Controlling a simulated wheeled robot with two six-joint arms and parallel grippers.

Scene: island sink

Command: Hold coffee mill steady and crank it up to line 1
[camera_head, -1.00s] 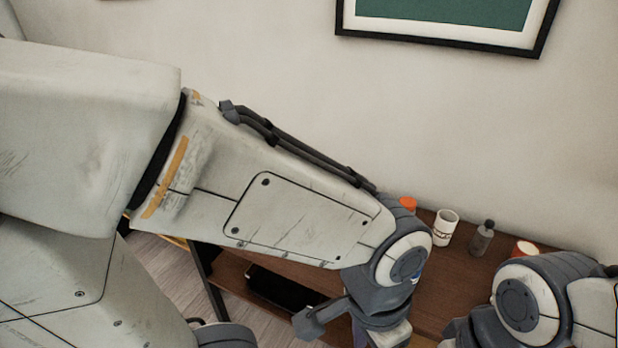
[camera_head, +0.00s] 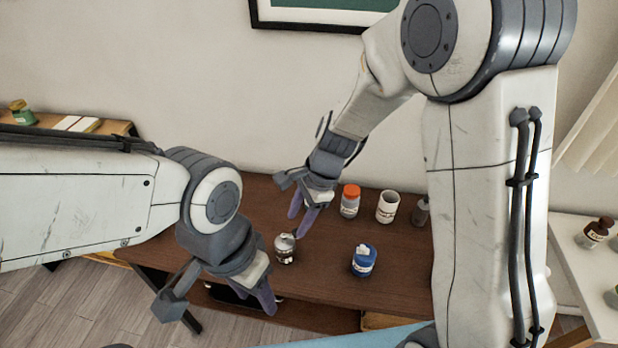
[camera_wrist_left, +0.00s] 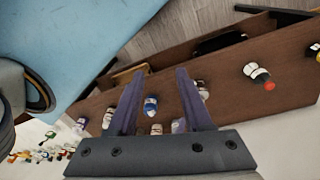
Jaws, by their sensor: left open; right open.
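The small silver-grey coffee mill (camera_head: 285,248), with a dark thin part on top, stands upright on the brown table (camera_head: 230,215). Any fill line on it is too small to read. My right gripper (camera_head: 302,214) is open and empty, hanging just above and beyond the mill with fingers pointing down. My left gripper (camera_head: 260,295) is open and empty, in front and to the left of the mill near the table's front edge. In the left wrist view its two fingers (camera_wrist_left: 161,72) are spread apart, with nothing held between them.
A blue-and-white container (camera_head: 364,262) stands right of the mill. An orange-lidded jar (camera_head: 350,203), a white mug (camera_head: 388,207) and a grey bottle (camera_head: 420,213) stand behind. A white side table (camera_head: 590,275) is at the right. The table's left part is clear.

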